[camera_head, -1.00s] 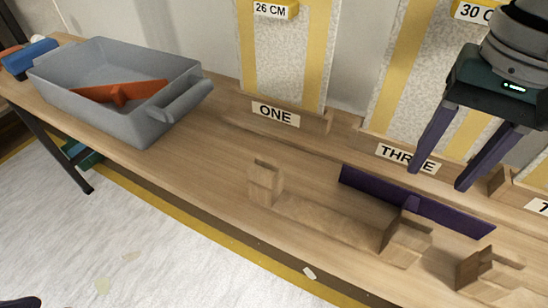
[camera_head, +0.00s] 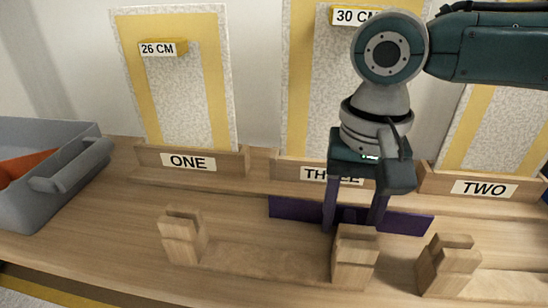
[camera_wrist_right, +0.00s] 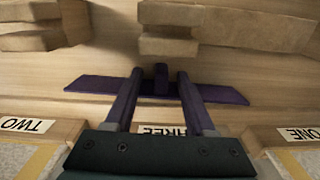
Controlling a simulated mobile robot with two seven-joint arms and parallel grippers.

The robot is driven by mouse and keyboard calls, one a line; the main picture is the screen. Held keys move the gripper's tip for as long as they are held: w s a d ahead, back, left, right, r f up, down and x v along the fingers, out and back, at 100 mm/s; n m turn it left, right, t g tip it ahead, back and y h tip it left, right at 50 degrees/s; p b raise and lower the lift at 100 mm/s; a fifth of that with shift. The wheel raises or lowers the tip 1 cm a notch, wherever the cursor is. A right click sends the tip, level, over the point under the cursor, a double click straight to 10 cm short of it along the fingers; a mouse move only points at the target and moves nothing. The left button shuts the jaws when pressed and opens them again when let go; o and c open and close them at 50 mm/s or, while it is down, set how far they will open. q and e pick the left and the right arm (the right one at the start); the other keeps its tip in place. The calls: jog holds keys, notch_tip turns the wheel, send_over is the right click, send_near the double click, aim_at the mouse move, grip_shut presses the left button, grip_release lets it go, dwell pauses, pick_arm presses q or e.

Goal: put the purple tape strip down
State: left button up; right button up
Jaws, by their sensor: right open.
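The purple tape strip (camera_head: 290,208) is long and flat with a small raised tab near its middle. It rests on the wooden bench, in front of the holder labelled THREE (camera_head: 290,172) and behind the wooden blocks. It also shows in the right wrist view (camera_wrist_right: 95,85), with its tab (camera_wrist_right: 160,78). My right gripper (camera_head: 352,224) is open, its dark fingers pointing down at the middle of the strip. In the wrist view its fingers (camera_wrist_right: 160,88) lie to either side of the tab, with gaps. My left gripper is out of view.
Notched wooden blocks (camera_head: 183,238) stand along the front of the bench. A grey bin (camera_head: 60,150) with an orange piece (camera_head: 22,166) inside stands at the left. Holders ONE (camera_head: 225,160) and TWO (camera_head: 440,184) flank THREE. Panels with yellow strips stand behind.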

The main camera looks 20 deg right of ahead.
jog(key=shift+r, duration=0.1)
jog(key=shift+c, duration=0.2)
grip_shut()
